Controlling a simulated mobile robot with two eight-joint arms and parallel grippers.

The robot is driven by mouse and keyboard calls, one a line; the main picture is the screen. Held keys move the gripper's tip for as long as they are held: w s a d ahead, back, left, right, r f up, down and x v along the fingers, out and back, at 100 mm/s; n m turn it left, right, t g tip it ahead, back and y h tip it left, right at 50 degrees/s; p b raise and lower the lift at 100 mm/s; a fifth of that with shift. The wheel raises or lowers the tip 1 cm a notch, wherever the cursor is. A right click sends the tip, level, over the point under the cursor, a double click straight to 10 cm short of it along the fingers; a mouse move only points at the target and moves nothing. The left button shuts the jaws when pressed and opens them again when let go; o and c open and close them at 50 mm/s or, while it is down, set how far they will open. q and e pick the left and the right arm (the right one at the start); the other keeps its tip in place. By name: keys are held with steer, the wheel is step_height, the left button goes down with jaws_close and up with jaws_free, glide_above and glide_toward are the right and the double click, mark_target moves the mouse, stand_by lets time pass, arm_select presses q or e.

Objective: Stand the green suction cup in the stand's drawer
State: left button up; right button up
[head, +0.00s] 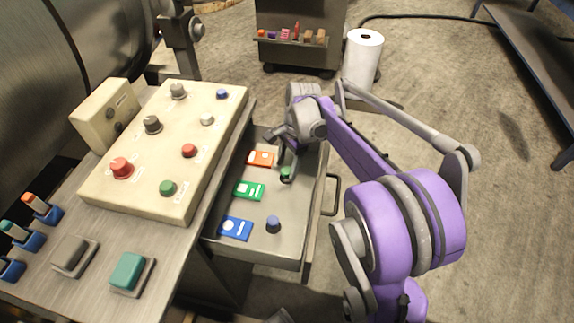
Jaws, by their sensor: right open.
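The stand's drawer (285,247) is pulled open below the control panel. The small green suction cup (286,174) is in the drawer, to the right of the green card (249,190), and looks upright. My right gripper (279,152) is open over the far part of the drawer, with its fingers pointing down close to the green cup. I cannot tell whether a finger touches the cup. A blue suction cup (273,224) stands beside a blue card (235,229). An orange card (261,158) lies farther back. My left gripper is out of view.
The cream control panel (140,165) with knobs and buttons rises left of the drawer. The drawer handle (333,195) sticks out to the right. A white roll (362,62) and a dark cabinet (300,15) stand behind. Open floor lies right of the drawer.

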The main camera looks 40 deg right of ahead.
step_height(320, 180, up, 11)
steer(key=d+p, duration=0.2)
steer(key=shift+s+r, duration=0.15)
steer(key=shift+r, duration=0.05)
